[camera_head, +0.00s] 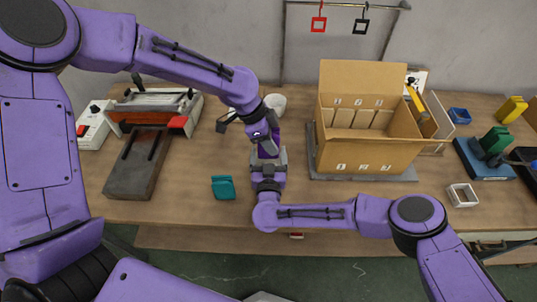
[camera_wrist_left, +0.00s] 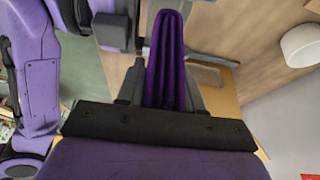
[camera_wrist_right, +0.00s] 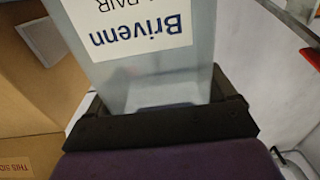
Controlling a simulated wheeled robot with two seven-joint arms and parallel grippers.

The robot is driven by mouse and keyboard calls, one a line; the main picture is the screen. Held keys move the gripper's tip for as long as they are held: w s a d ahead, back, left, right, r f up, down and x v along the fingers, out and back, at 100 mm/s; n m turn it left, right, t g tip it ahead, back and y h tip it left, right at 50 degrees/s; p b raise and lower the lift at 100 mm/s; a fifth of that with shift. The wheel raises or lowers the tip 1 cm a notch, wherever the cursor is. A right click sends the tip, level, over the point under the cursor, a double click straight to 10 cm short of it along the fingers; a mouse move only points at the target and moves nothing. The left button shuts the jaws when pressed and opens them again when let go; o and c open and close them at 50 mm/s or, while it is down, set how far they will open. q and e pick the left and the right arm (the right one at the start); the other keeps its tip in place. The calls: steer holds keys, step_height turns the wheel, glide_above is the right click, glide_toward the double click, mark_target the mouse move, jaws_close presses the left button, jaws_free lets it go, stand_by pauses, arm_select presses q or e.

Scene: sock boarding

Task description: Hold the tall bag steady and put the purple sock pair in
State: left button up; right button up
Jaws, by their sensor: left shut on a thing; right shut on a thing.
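The purple sock pair (camera_wrist_left: 168,55) is folded long and narrow between the fingers of my left gripper (camera_wrist_left: 162,90), which is shut on it. In the head view the left gripper (camera_head: 264,138) points down, with a bit of purple sock (camera_head: 268,152) below it. My right gripper (camera_head: 268,168) is close under it. In the right wrist view my right gripper (camera_wrist_right: 160,100) is shut on the tall, see-through bag (camera_wrist_right: 165,75), which has a white label reading "Brivenn". I cannot make out the bag in the head view, nor whether the sock is inside it.
A teal folded piece (camera_head: 223,187) lies on the table (camera_head: 200,207) left of the grippers. An open cardboard box (camera_head: 365,155) stands to the right. A grey and red machine (camera_head: 145,140) stands at left. A white round thing (camera_head: 275,101) is behind the grippers.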

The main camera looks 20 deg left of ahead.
arm_select(q)
steer(key=shift+f, duration=2.35)
steer(key=o, duration=1.1)
steer(key=shift+f, duration=0.1)
steer(key=shift+o, duration=0.2)
steer(key=v, duration=1.2)
arm_select(e)
steer(key=o, duration=0.8)
steer(key=shift+s, duration=0.1)
